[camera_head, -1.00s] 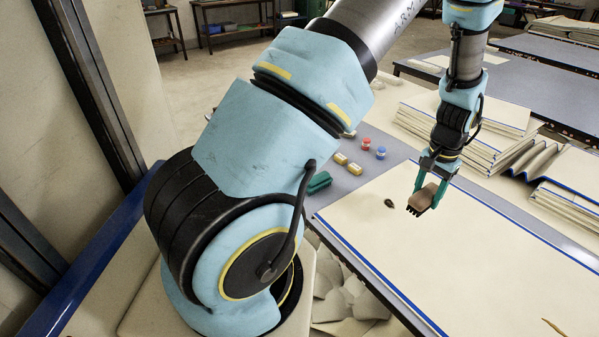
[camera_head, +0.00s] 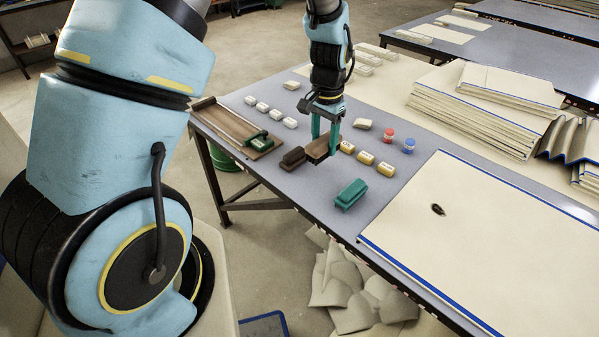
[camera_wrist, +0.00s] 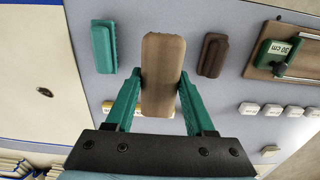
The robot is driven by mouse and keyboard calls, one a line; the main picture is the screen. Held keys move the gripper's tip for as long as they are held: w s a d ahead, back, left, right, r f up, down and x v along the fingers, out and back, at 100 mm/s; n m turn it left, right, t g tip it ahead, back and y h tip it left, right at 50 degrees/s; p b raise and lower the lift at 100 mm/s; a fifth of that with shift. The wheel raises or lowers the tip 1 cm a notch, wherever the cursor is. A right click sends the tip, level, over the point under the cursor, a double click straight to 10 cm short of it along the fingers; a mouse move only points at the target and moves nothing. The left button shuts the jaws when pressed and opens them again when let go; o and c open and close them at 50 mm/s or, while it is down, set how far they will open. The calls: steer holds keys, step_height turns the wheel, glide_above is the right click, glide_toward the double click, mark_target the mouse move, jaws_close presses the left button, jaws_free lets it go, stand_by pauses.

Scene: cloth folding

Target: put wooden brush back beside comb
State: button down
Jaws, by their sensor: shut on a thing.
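The wooden brush (camera_head: 316,151) has a light brown wooden back and dark bristles underneath. My gripper (camera_head: 324,143) is shut on it, one green finger on each side. In the wrist view the brush (camera_wrist: 162,75) lies lengthwise between the fingertips (camera_wrist: 160,88). It is over the grey tabletop; I cannot tell if its bristles touch. A dark brown ridged block (camera_head: 292,158) is close beside it on the left in the head view, with a small gap in the wrist view (camera_wrist: 213,54). A green ridged block (camera_head: 351,194) lies nearer the front edge. I cannot tell which is the comb.
Yellow blocks (camera_head: 365,158), a red jar (camera_head: 389,133) and a blue jar (camera_head: 409,145) stand right of the brush. A wooden board (camera_head: 222,121) with a green tool lies left. White blocks sit behind. A cream cloth (camera_head: 470,230) with a dark spot covers the right.

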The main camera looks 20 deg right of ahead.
mark_target(322, 156)
step_height(322, 156, down, 5)
steer(key=shift+w+a+p, duration=0.1)
steer(key=shift+a+p, duration=0.05)
steer(key=shift+p, duration=0.5)
steer(key=shift+f+p, duration=0.55)
steer(key=shift+f, duration=1.8)
steer(key=shift+f, duration=0.1)
steer(key=shift+f, duration=0.1)
steer(key=shift+c, duration=1.3)
jaws_free()
step_height(322, 156, up, 12)
steer(key=b, duration=0.3)
steer(key=shift+r, duration=0.25)
